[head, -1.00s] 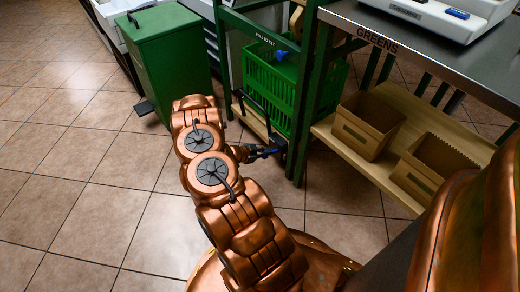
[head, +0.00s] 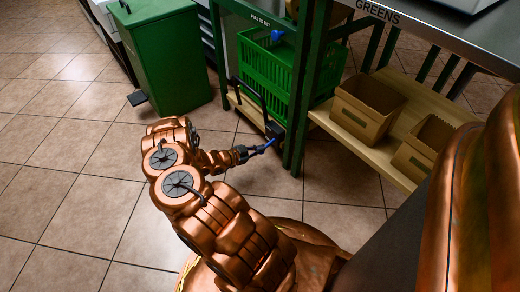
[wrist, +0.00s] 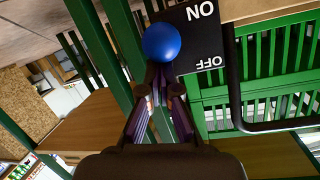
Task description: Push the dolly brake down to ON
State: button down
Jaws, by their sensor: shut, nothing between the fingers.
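The dolly (head: 246,110) is a low wooden base bearing a green crate (head: 265,72). At its corner is a black brake plate (head: 274,129). In the wrist view the plate (wrist: 205,40) shows upside down, with ON at the top and OFF below. A round blue knob (wrist: 161,42) stands in front of the plate's left edge, at about mid-height between the words. My gripper (head: 268,145) is shut and empty at the plate. In the wrist view its fingertips (wrist: 160,82) are just below the knob; I cannot tell whether they touch it.
A green rack post (head: 299,120) stands right beside my gripper. A wooden shelf (head: 400,172) with cardboard boxes lies to the right, below the GREENS counter (head: 430,35). A green pedal bin (head: 165,60) stands at the left. The tiled floor (head: 70,190) is clear at the left.

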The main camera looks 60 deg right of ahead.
jog(key=shift+a+f+b, duration=0.15)
jog(key=shift+f+b, duration=0.25)
jog(key=shift+f, duration=0.25)
notch_tip(320, 180, up, 5)
jog(key=s+p, duration=0.1)
jog(key=p, duration=0.2)
jog(key=w+a+f+p, duration=0.1)
jog(key=w+a, duration=0.3)
jog(key=a, duration=0.4)
jog(key=shift+w+f+p, duration=0.15)
jog(key=shift+w+p, duration=0.1)
jog(key=shift+p, duration=0.1)
